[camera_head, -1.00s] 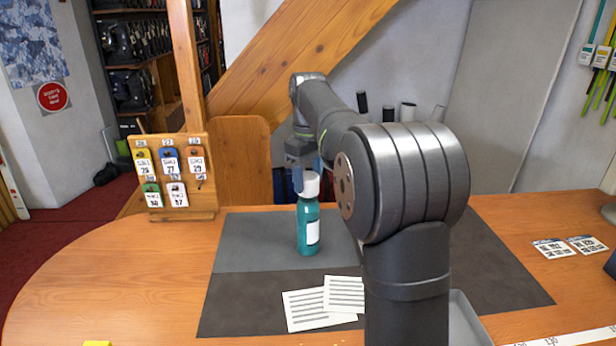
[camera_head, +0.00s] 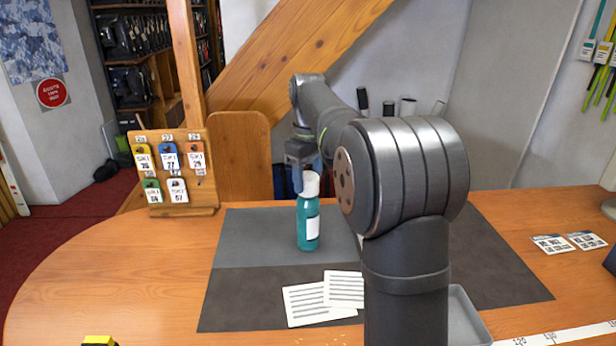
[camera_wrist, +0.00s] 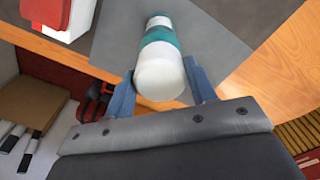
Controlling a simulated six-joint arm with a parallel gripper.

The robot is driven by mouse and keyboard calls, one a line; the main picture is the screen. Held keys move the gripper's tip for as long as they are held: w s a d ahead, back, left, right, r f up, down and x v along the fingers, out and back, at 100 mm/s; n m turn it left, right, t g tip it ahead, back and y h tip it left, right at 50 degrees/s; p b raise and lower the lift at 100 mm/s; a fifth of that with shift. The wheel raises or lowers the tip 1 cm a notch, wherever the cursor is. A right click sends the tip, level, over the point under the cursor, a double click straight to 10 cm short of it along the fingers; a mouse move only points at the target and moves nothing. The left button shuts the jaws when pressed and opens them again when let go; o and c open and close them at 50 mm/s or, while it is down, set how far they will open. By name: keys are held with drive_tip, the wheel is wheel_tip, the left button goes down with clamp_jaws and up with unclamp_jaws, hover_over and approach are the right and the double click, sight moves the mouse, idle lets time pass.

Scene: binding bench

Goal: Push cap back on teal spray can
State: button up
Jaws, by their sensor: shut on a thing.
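The teal spray can (camera_head: 308,229) stands upright on the grey mat, with a white label on its side. Its white cap (camera_head: 311,184) sits in line on top of the can, and no gap shows between them. I cannot tell whether the cap is fully seated. My gripper (camera_head: 301,180) is above the can, its blue fingers at the cap. In the wrist view the fingers are on either side of the white cap (camera_wrist: 160,78), shut on it, with the teal body (camera_wrist: 159,37) beyond.
Paper cards (camera_head: 306,303) lie on the mat (camera_head: 240,302) in front of the can. A wooden tag board (camera_head: 183,208) stands at the back left. A grey tray (camera_head: 466,318) is at the front right, partly behind my arm.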

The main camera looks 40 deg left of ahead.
drive_tip(key=shift+f, duration=0.4)
idle(0.4)
drive_tip(key=o, duration=1.6)
drive_tip(key=shift+c, duration=0.2)
drive_tip(key=shift+r, duration=0.15)
drive_tip(key=shift+r, duration=3.4)
clamp_jaws()
drive_tip(key=shift+f, duration=0.25)
